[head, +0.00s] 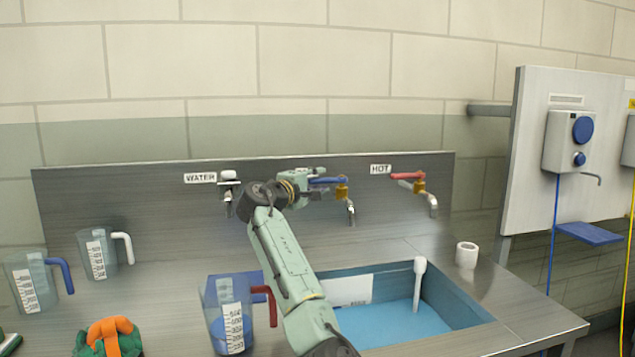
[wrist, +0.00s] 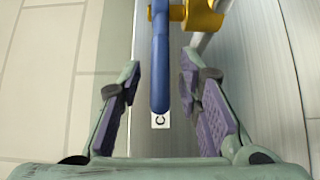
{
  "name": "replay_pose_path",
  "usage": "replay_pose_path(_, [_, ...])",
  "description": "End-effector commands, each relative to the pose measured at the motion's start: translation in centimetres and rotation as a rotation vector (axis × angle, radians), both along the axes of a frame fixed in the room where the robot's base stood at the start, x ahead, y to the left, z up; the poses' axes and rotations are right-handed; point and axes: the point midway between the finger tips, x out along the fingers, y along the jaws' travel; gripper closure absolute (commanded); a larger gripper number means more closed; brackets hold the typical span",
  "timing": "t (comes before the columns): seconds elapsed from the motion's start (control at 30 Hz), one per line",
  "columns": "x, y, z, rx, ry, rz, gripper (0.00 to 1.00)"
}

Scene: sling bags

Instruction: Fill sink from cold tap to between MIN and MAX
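The cold tap has a blue lever (head: 328,180), a brass body (head: 342,192) and a metal spout (head: 350,210) over the sink's back edge. My gripper (head: 310,190) is at the lever. In the wrist view my gripper (wrist: 160,68) is open, its purple-padded fingers on either side of the blue lever (wrist: 160,60) with gaps on both sides. The brass body (wrist: 203,15) is beyond the fingertips. The sink (head: 458,303) is blue inside; I cannot tell its water level. A white plate (head: 350,290) is on its inner wall; its marks are too small to read.
The red-handled hot tap (head: 408,176) is right of the cold tap, and a WATER tap (head: 228,190) is left. A white standpipe (head: 418,285) stands in the sink. Jugs with red (head: 270,303), white (head: 122,247) and blue (head: 64,275) handles stand left. A white cup (head: 466,255) stands right.

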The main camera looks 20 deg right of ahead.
Motion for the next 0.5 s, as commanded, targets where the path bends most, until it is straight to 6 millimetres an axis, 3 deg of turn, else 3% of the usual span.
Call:
replay_pose_path(0.3, [-0.1, 0.2, 0.0, 0.001, -0.001, 0.001, 0.67])
replay_pose_path(0.5, [-1.3, 1.7, -0.1, -0.001, -0.001, 0.003, 0.67])
